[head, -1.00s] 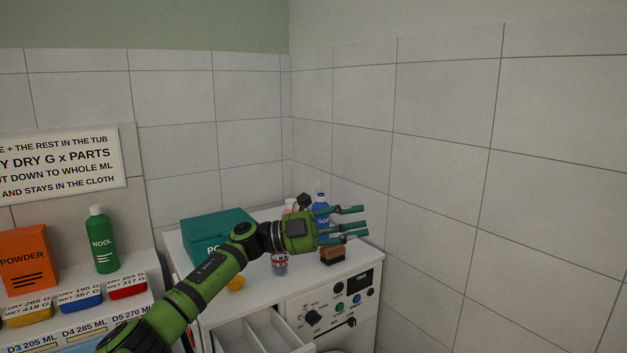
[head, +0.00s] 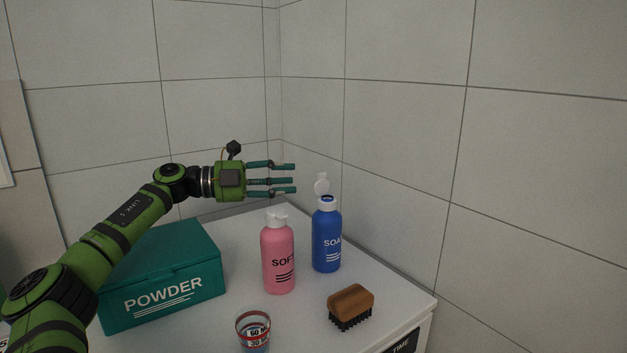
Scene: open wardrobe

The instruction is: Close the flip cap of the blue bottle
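The blue bottle (head: 326,235), its label partly readable as SOA, stands upright at the back of the white top. Its white flip cap (head: 321,184) is open, with the lid standing up above the neck. My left gripper (head: 294,178) is open and empty, its teal fingers pointing right. In the picture it is just left of the raised lid, above the pink bottle, with a gap between fingertips and lid. My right gripper is not in view.
A pink bottle (head: 278,260) stands left of the blue one. A teal POWDER box (head: 165,275) is at left. A measuring cup (head: 253,330) and a wooden brush (head: 350,303) are in front. Tiled walls meet behind.

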